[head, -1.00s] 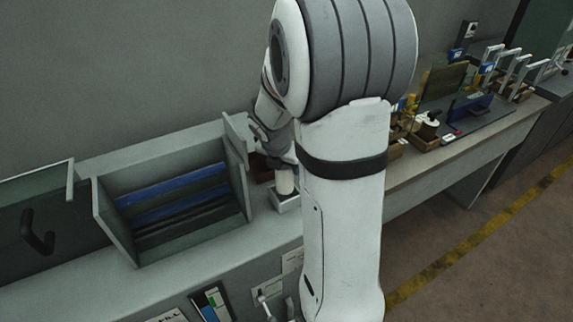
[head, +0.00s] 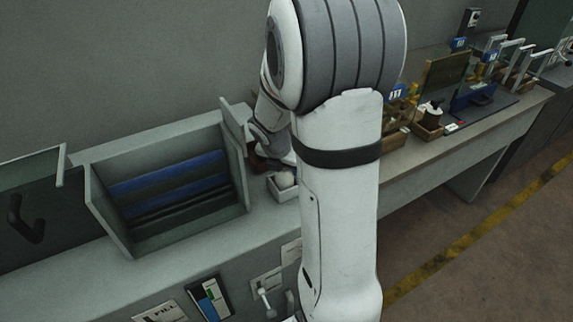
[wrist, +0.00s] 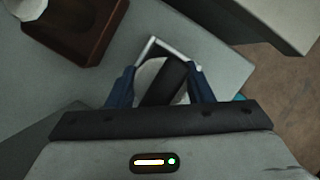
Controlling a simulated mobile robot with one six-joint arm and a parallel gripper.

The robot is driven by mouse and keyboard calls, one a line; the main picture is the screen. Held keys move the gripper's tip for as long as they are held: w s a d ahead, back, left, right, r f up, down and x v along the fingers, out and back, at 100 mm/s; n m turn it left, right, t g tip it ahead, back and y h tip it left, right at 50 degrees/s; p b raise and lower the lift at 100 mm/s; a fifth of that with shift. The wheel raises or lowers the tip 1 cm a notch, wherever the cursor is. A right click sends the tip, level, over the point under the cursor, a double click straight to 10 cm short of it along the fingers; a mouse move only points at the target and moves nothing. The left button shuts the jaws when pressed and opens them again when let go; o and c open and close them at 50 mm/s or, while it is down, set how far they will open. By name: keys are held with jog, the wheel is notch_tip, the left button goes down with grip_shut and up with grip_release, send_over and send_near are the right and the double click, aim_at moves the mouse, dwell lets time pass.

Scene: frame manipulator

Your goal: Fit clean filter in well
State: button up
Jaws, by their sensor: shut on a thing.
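My gripper (wrist: 161,88) shows in the wrist view with its two blue fingers on either side of a pale round filter (wrist: 149,76). It is shut on this filter, and a dark band or part crosses the filter's face. A small square well with a white rim (wrist: 176,47) lies around or just beyond the filter. In the head view the pale filter (head: 285,179) sits low at the white-walled well (head: 283,191), at least partly inside its outline. Whether it is fully seated cannot be told. My arm hides much of the gripper there.
A brown box (wrist: 92,50) with a pale thing in it lies at upper left in the wrist view. In the head view, an open grey cabinet (head: 246,190) with blue slats stands left of the well. Several trays and tools stand on the right bench.

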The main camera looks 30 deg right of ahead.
jog(key=shift+f, duration=0.25)
jog(key=o, duration=1.1)
